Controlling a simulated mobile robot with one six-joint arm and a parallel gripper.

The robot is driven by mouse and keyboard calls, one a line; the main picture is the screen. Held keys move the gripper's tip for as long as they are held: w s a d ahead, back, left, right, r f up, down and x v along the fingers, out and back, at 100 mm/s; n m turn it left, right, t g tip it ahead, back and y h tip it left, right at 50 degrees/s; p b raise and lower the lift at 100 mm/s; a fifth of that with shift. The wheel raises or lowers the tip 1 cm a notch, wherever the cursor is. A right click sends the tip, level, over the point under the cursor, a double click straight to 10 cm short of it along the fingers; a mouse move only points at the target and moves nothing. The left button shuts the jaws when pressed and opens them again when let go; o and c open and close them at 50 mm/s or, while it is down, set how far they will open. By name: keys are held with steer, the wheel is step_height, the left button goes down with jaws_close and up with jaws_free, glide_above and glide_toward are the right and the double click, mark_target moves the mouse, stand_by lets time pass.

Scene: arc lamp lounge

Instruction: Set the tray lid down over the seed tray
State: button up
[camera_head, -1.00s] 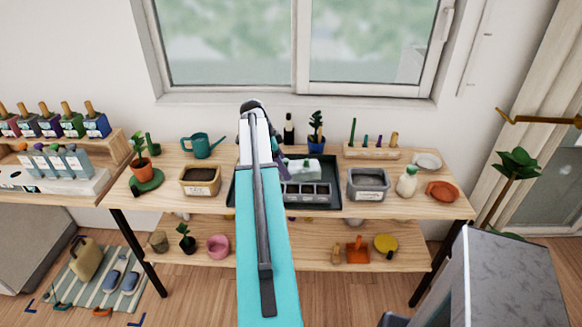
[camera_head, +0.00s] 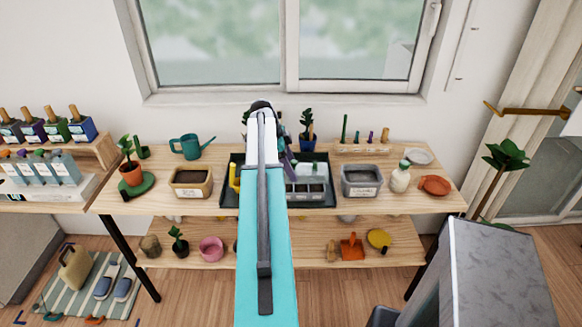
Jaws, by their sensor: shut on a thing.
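The seed tray (camera_head: 307,189), grey with dark cells, sits in a dark potting tray (camera_head: 331,200) on the top shelf, just right of my arm. A pale, see-through piece that looks like the tray lid (camera_head: 311,170) shows at the seed tray's back edge. I cannot tell whether it touches the seed tray. My gripper (camera_head: 288,157) is mostly hidden behind my arm; a purple and dark part of it shows at the arm's right side, by the lid. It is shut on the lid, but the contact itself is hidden.
A tan soil box (camera_head: 190,190) stands left of the potting tray, a grey tub (camera_head: 361,192) right of it. A yellow item (camera_head: 234,178) shows left of my arm. Behind are a potted plant (camera_head: 307,140) and a wooden tool holder (camera_head: 362,149). A white bottle (camera_head: 400,180) stands further right.

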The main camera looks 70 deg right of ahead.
steer(key=shift+f+b, duration=0.9)
steer(key=shift+f, duration=1.1)
steer(key=shift+a+f, duration=0.1)
stand_by(0.6)
steer(key=shift+f+b, duration=0.65)
steer(key=shift+b, duration=0.05)
stand_by(1.4)
steer(key=o, duration=1.2)
steer(key=shift+w, duration=0.1)
steer(key=shift+r, duration=0.1)
